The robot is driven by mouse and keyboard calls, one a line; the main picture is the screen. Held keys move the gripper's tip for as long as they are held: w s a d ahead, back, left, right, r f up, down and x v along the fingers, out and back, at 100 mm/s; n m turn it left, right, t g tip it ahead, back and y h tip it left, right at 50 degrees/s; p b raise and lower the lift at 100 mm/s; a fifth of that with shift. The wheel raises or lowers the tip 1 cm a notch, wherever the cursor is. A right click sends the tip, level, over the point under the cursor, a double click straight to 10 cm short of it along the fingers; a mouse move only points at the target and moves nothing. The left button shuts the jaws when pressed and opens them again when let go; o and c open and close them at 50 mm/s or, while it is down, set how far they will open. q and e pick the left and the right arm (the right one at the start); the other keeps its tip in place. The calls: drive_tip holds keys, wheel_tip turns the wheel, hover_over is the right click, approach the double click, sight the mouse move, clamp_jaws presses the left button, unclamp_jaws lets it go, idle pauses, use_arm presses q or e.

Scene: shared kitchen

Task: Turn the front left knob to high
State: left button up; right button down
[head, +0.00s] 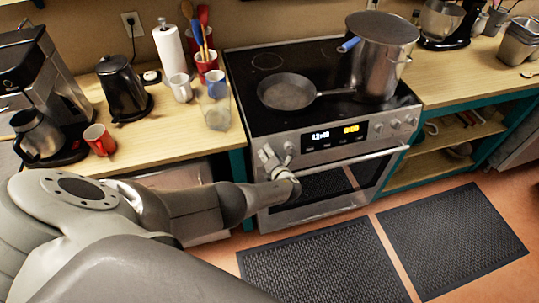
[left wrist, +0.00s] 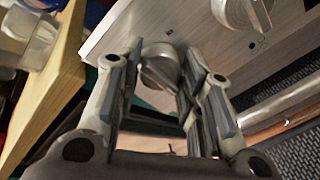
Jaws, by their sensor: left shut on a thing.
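The stove (head: 330,165) has a metal front panel with round knobs at both ends. My left gripper (head: 268,157) reaches the left end of this panel in the head view and covers the leftmost knob there. In the left wrist view the leftmost knob (left wrist: 160,68) sits between the two fingers of my left gripper (left wrist: 163,52), which is shut on it. A second knob (head: 289,148) is just right of the gripper; it also shows at the top of the left wrist view (left wrist: 240,12). My right gripper is not in view.
A frying pan (head: 288,91) and a tall pot (head: 380,55) stand on the cooktop. The oven handle (head: 350,161) runs below the panel. A wooden counter (head: 160,125) with cups and a kettle (head: 122,90) is left of the stove. Black mats (head: 325,265) lie on the floor.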

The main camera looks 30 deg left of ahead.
use_arm(q)
drive_tip(key=shift+f, duration=0.1)
idle(0.4)
drive_tip(key=o, duration=1)
drive_tip(key=shift+o, duration=0.2)
drive_tip(key=shift+d, duration=0.15)
drive_tip(key=v, duration=1.2)
